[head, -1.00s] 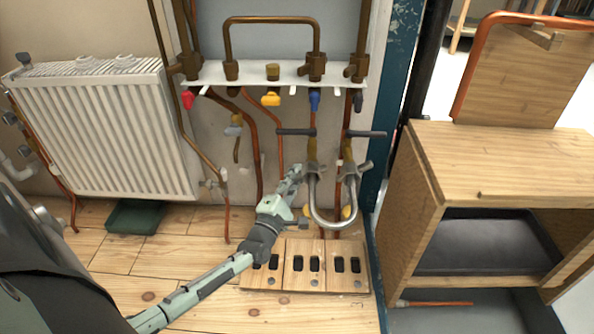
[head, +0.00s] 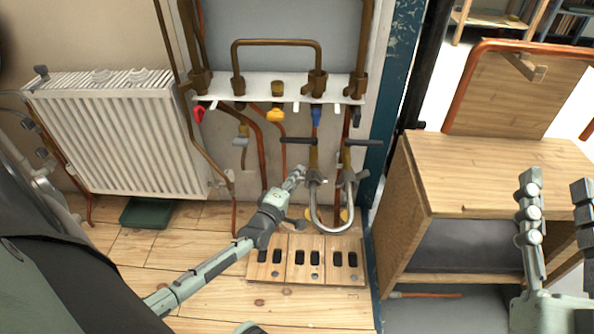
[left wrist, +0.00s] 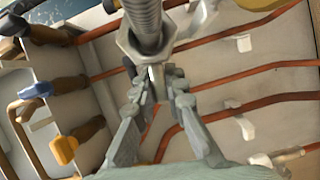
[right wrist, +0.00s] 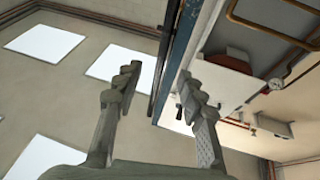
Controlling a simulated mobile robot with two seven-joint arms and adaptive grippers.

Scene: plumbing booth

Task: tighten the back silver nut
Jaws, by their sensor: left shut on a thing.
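A silver U-shaped hose (head: 334,229) hangs below the valves, with a silver nut (head: 315,177) at its left end and another fitting (head: 349,177) at its right end. My left gripper (head: 297,176) is at the left nut. In the left wrist view a large silver hex nut (left wrist: 132,45) sits on a ribbed hose, just beyond my left fingers (left wrist: 157,86). They are shut on a narrow silver part there; the fingers partly hide the contact. My right gripper (head: 555,182) is open and empty, raised before the wooden cabinet; its parted fingers show in the right wrist view (right wrist: 160,72).
A white bracket (head: 262,92) carries copper pipes and coloured valve handles, including a blue one (head: 316,117) and a yellow one (head: 275,115). A white radiator (head: 115,140) stands left. The wooden cabinet (head: 470,170) stands right. Wooden blocks (head: 305,262) lie below the hose.

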